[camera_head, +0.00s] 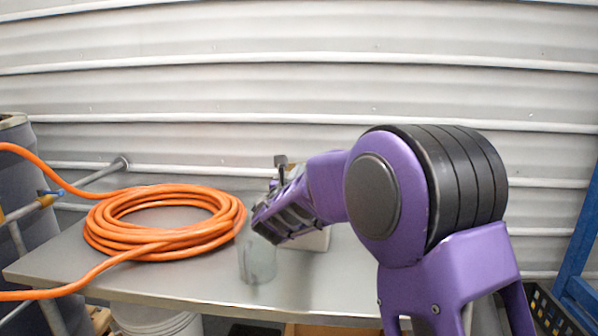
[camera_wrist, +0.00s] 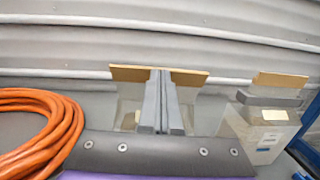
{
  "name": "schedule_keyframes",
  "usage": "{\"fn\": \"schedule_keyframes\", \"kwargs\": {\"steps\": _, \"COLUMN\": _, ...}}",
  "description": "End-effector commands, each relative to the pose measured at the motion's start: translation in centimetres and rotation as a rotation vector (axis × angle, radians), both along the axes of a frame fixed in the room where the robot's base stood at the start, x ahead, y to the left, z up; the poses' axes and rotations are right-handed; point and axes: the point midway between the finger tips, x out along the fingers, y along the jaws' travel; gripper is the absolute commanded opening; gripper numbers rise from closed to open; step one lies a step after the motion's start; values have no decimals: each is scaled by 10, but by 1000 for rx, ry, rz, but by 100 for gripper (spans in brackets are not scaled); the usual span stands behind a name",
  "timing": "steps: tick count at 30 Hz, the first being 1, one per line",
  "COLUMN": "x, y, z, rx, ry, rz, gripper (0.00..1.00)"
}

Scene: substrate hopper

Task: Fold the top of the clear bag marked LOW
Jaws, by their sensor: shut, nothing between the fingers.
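In the wrist view, a clear bag (camera_wrist: 128,100) with a tan top edge stands behind the fingers of my gripper (camera_wrist: 161,74). The fingers are together with nothing between them and hide the middle of the bag. The tan edge shows on both sides and looks upright and unfolded. A second bag (camera_wrist: 262,135), with a tan top, a grey band and a pale label, stands to the right. No lettering is readable, so I cannot tell which is marked LOW. In the head view, my gripper (camera_head: 262,216) is by the top of a clear bag (camera_head: 257,262); contact is unclear.
A coiled orange hose (camera_head: 165,222) lies on the left of the metal table (camera_head: 200,285), close to the clear bag. It also shows in the wrist view (camera_wrist: 40,125). A corrugated wall (camera_head: 200,100) stands behind. A blue frame (camera_head: 585,235) is at the far right.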

Motion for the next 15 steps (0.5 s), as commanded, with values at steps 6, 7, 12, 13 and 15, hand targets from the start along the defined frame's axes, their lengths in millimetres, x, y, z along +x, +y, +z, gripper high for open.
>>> {"fn": "schedule_keyframes", "kwargs": {"steps": 6, "x": 4, "y": -1, "z": 7, "rx": 3, "ry": 39, "rz": -2, "gripper": 0}}
{"fn": "schedule_keyframes", "kwargs": {"steps": 7, "x": 6, "y": -1, "z": 9, "rx": 6, "ry": 55, "rz": -2, "gripper": 0}}
{"fn": "schedule_keyframes", "kwargs": {"steps": 12, "x": 16, "y": -2, "z": 12, "rx": 17, "ry": 149, "rz": -2, "gripper": 0}}
{"fn": "schedule_keyframes", "kwargs": {"steps": 13, "x": 18, "y": -3, "z": 12, "rx": 20, "ry": 165, "rz": -2, "gripper": 0}}
{"fn": "schedule_keyframes", "kwargs": {"steps": 15, "x": 22, "y": -3, "z": 12, "rx": 25, "ry": 199, "rz": -2, "gripper": 0}}
